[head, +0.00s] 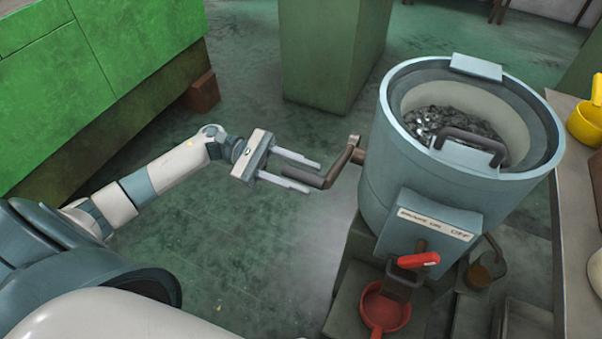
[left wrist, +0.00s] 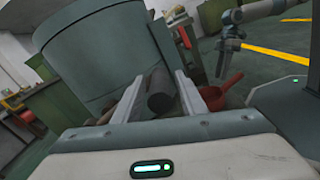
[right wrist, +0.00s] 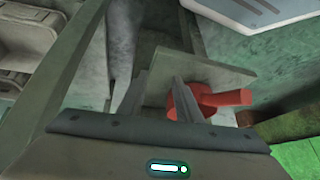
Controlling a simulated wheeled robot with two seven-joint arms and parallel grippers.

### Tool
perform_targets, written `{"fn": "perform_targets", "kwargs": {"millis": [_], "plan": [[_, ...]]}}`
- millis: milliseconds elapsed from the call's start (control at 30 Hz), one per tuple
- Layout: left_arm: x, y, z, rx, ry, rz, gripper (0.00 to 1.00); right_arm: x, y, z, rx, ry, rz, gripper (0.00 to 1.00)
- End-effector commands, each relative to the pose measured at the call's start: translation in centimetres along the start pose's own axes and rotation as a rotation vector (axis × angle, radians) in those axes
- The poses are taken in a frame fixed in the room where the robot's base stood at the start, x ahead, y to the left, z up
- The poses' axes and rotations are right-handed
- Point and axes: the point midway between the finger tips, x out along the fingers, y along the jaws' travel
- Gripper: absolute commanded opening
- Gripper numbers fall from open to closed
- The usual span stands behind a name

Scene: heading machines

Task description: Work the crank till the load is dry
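The blue-grey drum machine (head: 375,190) holds a dark, shiny load of small metal pieces (head: 450,122). Its brown crank (head: 346,160) sticks out of the drum's left side. My left gripper (head: 314,177) is open at the crank's grip. In the left wrist view the dark round grip (left wrist: 160,92) lies between the two fingers, with gaps beside it. A red lever (head: 418,260) sits on the box marked "BRAKE ON" and "OFF". My right gripper (right wrist: 158,90) is open and empty; it also shows in the left wrist view (left wrist: 228,52), away from the crank.
A red pan (head: 385,310) stands below the drum's front. A counter (head: 582,215) with yellow items (head: 586,122) runs along the right. Green cabinets stand at the left (head: 120,50) and back (head: 330,50). The floor left of the drum is clear.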

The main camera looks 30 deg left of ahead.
Motion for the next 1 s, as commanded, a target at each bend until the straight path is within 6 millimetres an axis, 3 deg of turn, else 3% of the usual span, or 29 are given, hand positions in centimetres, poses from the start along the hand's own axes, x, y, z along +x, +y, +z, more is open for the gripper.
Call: {"fn": "perform_targets", "kwargs": {"millis": [33,133,167,667,1000], "plan": [[0.0,0.0,0.0,0.000,0.000,0.000,0.25,0.0,0.0,0.0,0.000,0.000,0.000,0.31],[0.0,0.0,0.0,0.000,0.000,0.000,0.01,0.0,0.0,0.0,0.000,0.002,-0.001,0.31],[0.0,0.0,0.0,0.000,0.000,0.000,0.00,0.0,0.0,0.0,0.000,0.002,-0.001,0.31],[-0.1,0.7,1.0,-0.072,0.002,-0.001,0.00,-0.1,-0.1,0.1,0.000,-0.006,0.000,0.31],[-0.1,3.5,3.7,-0.299,0.001,0.001,0.00,-0.3,0.2,0.4,-0.001,-0.023,0.006,0.31]]}}
